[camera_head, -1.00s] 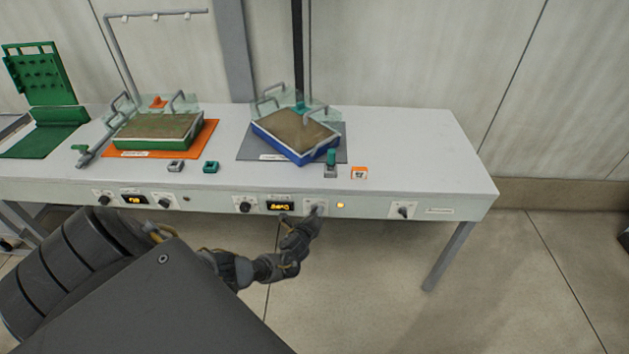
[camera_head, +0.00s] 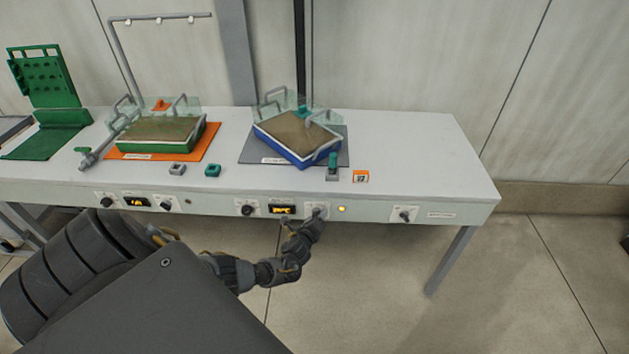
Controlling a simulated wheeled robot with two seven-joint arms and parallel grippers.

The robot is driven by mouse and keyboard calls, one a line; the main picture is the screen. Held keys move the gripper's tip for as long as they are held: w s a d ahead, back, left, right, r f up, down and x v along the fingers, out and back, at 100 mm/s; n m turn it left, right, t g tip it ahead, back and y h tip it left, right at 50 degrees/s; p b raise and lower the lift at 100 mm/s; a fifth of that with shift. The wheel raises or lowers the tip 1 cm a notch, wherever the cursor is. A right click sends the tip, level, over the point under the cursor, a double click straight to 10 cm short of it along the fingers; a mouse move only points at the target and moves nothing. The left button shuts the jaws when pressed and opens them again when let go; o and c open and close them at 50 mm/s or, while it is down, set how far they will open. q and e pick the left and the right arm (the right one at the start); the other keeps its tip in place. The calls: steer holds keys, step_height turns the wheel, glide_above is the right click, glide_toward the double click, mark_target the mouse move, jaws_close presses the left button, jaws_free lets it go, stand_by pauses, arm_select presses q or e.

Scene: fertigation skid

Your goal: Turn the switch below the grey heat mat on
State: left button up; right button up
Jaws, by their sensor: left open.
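The grey heat mat (camera_head: 344,157) lies on the bench under a blue tray (camera_head: 290,148) of brown soil. Below it, the bench's front panel has a knob (camera_head: 247,210), a lit amber display (camera_head: 283,210) and a switch plate (camera_head: 311,208). A small amber lamp (camera_head: 342,209) right of the switch is lit. My left gripper (camera_head: 317,219) is open with its fingertips at the switch. The fingers cover most of the switch, so its position and any contact are hard to tell. My right gripper is out of view.
An orange mat (camera_head: 211,142) with a green tray (camera_head: 158,143) lies to the left, with its own panel controls below. Another switch (camera_head: 404,215) sits on the right of the panel. Small blocks stand near the bench's front edge. The right of the bench top is clear.

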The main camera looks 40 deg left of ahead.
arm_select(q)
steer(key=p+v, duration=0.1)
steer(key=v, duration=0.9)
steer(key=shift+s+p, duration=0.2)
steer(key=shift+p, duration=0.1)
steer(key=shift+d+r, duration=0.1)
steer(key=s+d+f+n+g+h, duration=0.1)
steer(key=s+f+n+g, duration=0.2)
steer(key=s+f+n, duration=0.55)
steer(key=s+d+f+n+g+h, duration=0.15)
steer(key=s+f+n+g, duration=0.35)
steer(key=f, duration=0.7)
steer(key=s+d+f+n+g+h, duration=0.1)
steer(key=s+d+f+n, duration=0.1)
steer(key=s, duration=0.8)
steer(key=s+d+f+n+g+h, duration=0.1)
steer(key=s+d+f, duration=0.4)
steer(key=s, duration=0.5)
steer(key=s+d+f+n+g+h, duration=0.1)
steer(key=s+d+f+n+g, duration=0.1)
steer(key=s+d, duration=0.3)
steer(key=s+f+n, duration=0.1)
steer(key=s, duration=0.3)
steer(key=shift+s+f+g, duration=0.25)
steer(key=shift+s+g, duration=0.15)
